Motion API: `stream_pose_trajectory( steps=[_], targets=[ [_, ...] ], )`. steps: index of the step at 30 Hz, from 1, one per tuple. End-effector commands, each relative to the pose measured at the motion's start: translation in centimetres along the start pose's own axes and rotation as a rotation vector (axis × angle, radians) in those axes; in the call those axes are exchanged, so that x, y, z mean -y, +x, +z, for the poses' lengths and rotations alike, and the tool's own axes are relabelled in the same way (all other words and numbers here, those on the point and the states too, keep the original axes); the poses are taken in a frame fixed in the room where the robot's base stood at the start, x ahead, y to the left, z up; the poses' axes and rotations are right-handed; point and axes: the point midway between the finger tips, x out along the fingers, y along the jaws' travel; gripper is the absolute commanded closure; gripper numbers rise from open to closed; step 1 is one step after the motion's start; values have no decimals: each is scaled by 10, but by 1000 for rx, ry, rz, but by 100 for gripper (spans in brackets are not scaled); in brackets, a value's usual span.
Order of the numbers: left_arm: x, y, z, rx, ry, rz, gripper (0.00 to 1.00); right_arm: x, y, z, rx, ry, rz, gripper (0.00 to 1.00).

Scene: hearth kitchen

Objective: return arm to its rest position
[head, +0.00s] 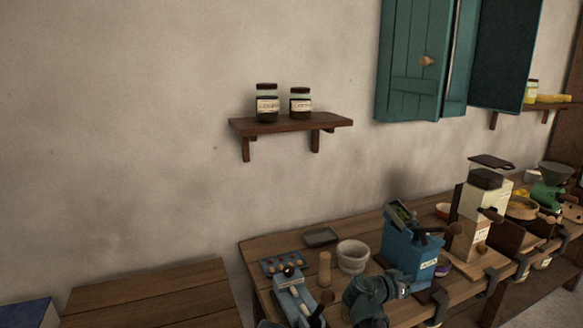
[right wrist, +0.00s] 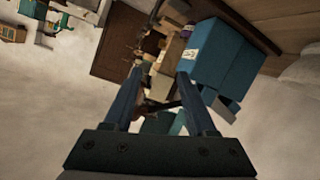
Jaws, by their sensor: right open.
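My right gripper (head: 404,284) is low in the head view, over the front part of the wooden workbench (head: 273,243). It is in front of the blue grinder (head: 409,252) with a pale label. In the right wrist view the two fingers of my right gripper (right wrist: 157,74) stand apart with nothing held between them. The blue grinder (right wrist: 205,54) shows just beyond and to the right of the fingers there.
A pale mortar (head: 353,257), a wooden pestle (head: 324,268) and a blue metal device (head: 293,300) crowd the bench left of the gripper. A cream grinder (head: 479,205) stands to the right. A wall shelf (head: 290,124) holds two jars. The wall's left part is bare.

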Motion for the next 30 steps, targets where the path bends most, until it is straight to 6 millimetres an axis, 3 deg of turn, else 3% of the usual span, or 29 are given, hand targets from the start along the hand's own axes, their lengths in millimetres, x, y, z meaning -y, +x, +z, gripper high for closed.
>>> stream_pose_trajectory(
  steps=[8, 12, 15, 25, 30],
  targets=[
    [0, 0, 0, 0, 0, 0, 44, -9, -27, 96, 374, -189, -126, 44],
    [0, 0, 0, 0, 0, 0, 44, -5, -65, 153, 606, -333, -302, 44],
    [0, 0, 0, 0, 0, 0, 44, -1, -92, 179, 718, -414, -432, 44],
    [0, 0, 0, 0, 0, 0, 44, 6, -172, 225, 917, -590, -832, 44],
    [2, -19, 1, 0, 0, 0, 44, 10, -214, 217, 909, -698, -878, 44]
  ],
)
